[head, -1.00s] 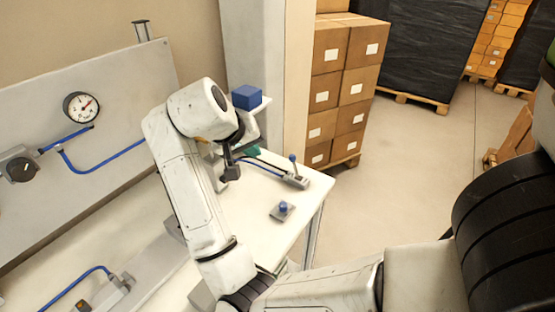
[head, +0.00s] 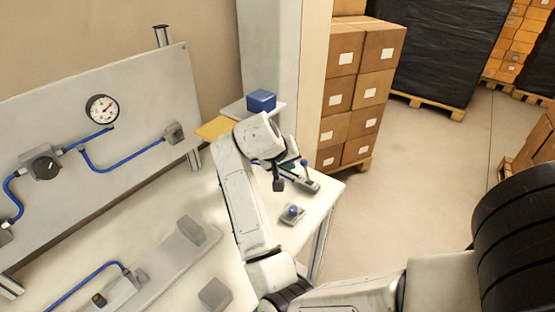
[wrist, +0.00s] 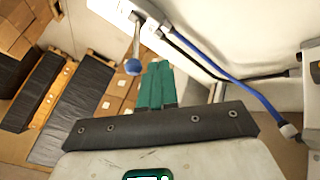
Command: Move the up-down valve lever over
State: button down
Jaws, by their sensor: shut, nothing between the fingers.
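The valve lever (head: 304,163) is a thin rod with a blue ball knob on a small grey block at the far right end of the white table. It stands roughly upright in the head view. In the wrist view the lever's blue knob (wrist: 133,67) is at upper left, its rod running up to the block. My gripper (wrist: 157,68) shows as two teal fingers pressed together, empty, with the knob just left of their tips; contact cannot be told. In the head view my gripper (head: 289,165) is left of the lever, partly hidden by my wrist.
A blue hose (wrist: 235,85) runs beside the lever's block. A blue-knobbed plate (head: 292,212) lies nearer on the table. A panel (head: 150,100) with gauge and valve stands left, and a blue box (head: 261,100) sits on a shelf behind. Stacked cartons (head: 345,95) stand beyond the table.

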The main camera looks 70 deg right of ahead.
jog(key=shift+s+d, duration=0.4)
jog(key=shift+s, duration=0.05)
jog(key=shift+s, duration=0.15)
jog(key=shift+s+r+t, duration=0.1)
jog(key=shift+s+t, duration=0.05)
jog(key=shift+t, duration=0.15)
